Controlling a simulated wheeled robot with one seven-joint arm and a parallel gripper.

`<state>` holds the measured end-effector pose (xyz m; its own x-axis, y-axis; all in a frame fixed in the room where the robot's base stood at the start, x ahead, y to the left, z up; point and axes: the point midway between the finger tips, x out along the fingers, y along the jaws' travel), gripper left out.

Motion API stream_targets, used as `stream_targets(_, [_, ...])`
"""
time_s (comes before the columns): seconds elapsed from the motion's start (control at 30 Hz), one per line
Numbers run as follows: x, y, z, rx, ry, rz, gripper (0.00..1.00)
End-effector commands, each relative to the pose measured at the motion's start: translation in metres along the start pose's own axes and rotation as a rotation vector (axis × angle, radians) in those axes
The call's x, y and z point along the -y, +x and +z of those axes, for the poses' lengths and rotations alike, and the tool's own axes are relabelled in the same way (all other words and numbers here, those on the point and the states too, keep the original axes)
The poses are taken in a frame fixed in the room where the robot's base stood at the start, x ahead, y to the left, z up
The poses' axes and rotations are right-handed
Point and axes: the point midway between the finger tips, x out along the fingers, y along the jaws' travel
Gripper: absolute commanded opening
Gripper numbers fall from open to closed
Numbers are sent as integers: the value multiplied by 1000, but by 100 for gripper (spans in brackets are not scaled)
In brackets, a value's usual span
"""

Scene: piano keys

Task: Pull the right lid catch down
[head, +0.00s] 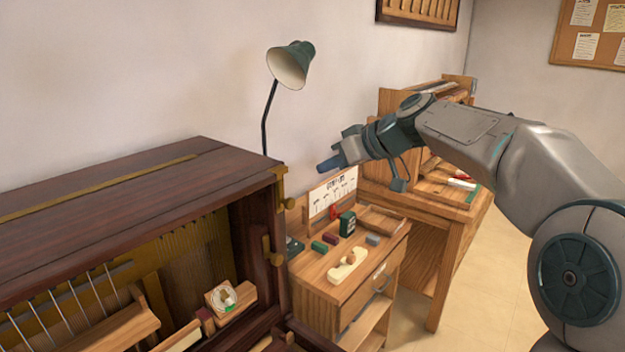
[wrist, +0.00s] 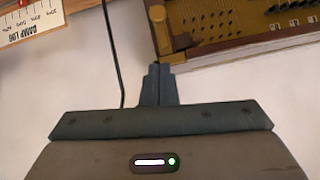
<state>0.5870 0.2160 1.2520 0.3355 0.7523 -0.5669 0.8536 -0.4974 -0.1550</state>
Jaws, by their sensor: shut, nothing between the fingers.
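The upright piano (head: 130,185) is dark wood with its front open. A brass catch with a round knob (head: 282,187) is at the upper right corner of its case. A second brass piece with a knob (head: 268,246) sits lower on the same side; I cannot tell for sure which is the right lid catch. In the wrist view a brass catch with a knob (wrist: 160,30) is at the piano's corner, just beyond my fingertips. My gripper (head: 327,167) is shut and empty, in the air right of the piano. Its fingertips (wrist: 158,70) appear apart from the catch.
A green desk lamp (head: 290,65) stands behind, its thin stem near my gripper. A small wooden cabinet (head: 350,290) right of the piano holds a printed card (head: 332,192), a white-topped block (head: 348,265) and small items. A wooden workbench (head: 440,215) is farther right.

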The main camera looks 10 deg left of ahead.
Motion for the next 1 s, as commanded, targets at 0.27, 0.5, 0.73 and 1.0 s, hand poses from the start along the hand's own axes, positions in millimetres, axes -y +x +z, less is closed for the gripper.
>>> stream_targets(0.27, [0,-22,0,0,1,1,0])
stream_targets(0.5, [0,-23,0,0,1,0,0])
stream_targets(0.73, [8,-19,26,80,54,42,0])
stream_targets(1.0, [38,-44,157,366,331,298,0])
